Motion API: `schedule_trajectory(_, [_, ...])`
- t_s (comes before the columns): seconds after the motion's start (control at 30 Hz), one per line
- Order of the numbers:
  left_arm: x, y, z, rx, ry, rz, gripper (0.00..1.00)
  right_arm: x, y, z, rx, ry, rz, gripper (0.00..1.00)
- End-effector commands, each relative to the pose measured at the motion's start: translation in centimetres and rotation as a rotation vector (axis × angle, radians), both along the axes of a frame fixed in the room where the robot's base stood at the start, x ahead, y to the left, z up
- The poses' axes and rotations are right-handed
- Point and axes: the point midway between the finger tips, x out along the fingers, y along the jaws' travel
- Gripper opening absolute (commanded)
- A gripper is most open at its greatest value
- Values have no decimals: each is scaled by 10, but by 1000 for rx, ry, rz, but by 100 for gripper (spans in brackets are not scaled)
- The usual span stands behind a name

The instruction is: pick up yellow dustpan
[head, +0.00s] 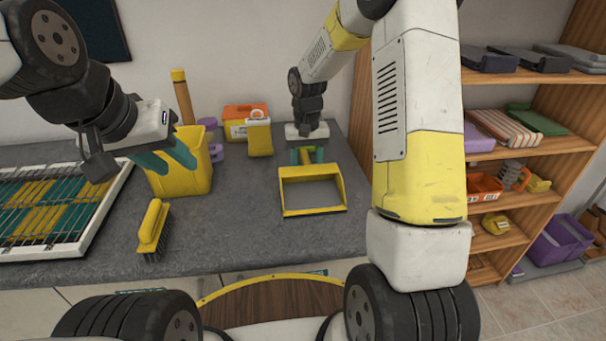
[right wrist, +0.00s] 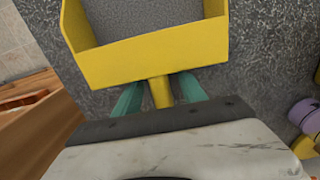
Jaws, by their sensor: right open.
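The yellow dustpan (head: 309,172) lies on the grey counter right of centre, its wide mouth toward me and its handle toward the wall. My right gripper (head: 307,155) is at the handle end. In the right wrist view the dustpan's handle (right wrist: 160,92) stands between the teal fingers of the right gripper (right wrist: 160,95), which are apart with a gap on each side. My left gripper (head: 168,161) is open, its teal fingers apart, above or in front of the yellow bucket; I cannot tell whether it touches the bucket.
The yellow bucket (head: 188,180) holds a wooden-handled tool. A yellow brush (head: 153,226) lies in front of it. A white-framed rack (head: 97,218) is at the left. An orange box (head: 236,113) and a yellow item (head: 260,140) stand by the wall. Wooden shelves (head: 545,80) rise at the right.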

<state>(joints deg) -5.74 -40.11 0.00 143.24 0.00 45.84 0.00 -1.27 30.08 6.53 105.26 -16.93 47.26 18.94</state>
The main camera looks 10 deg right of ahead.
Motion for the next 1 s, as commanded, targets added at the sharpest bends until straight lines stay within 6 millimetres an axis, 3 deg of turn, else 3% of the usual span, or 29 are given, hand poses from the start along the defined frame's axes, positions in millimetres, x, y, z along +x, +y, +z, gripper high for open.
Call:
schedule_trajectory(0.17, [0, 0, 0, 0, 0, 0, 36, 0, 0, 0, 0, -1, 0, 49])
schedule_trajectory(0.43, [0, 0, 0, 0, 0, 0, 36, 0, 0, 0, 0, -1, 0, 0])
schedule_trajectory(1.0, [0, 0, 0, 0, 0, 0, 36, 0, 0, 1, 0, -1, 0, 0])
